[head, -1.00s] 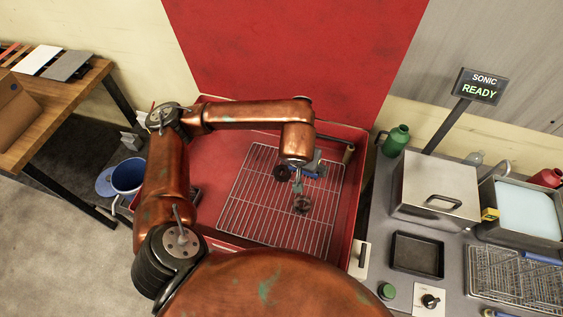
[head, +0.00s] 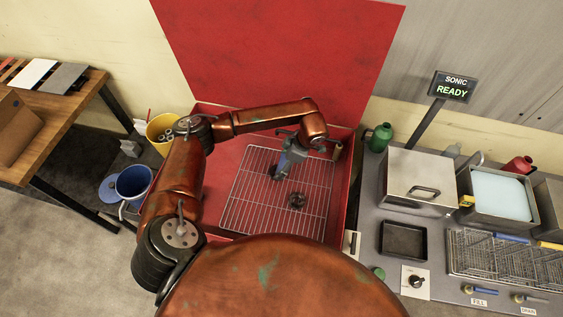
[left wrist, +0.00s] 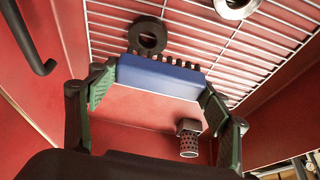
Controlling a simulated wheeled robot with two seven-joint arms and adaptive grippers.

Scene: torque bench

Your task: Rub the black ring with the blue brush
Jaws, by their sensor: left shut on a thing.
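The blue brush (left wrist: 160,76), with a row of dark bristles along one edge, is clamped between the fingers of my left gripper (left wrist: 158,90) in the left wrist view. The black ring (left wrist: 147,36) lies on the wire rack, right beside the bristles; I cannot tell whether they touch. In the head view my left gripper (head: 287,163) is low over the rack, with the black ring (head: 275,172) partly hidden beside it. A grey metal ring (left wrist: 236,8) is cut off at the top of the wrist view. My right gripper is not in view.
The wire rack (head: 245,205) sits in a red tray with a tall red back panel (head: 280,60). A dark toothed part (head: 297,201) lies on the rack. A mesh-sided cylinder (left wrist: 189,140) stands near the tray wall. A counter with a lidded metal box (head: 415,180) is right.

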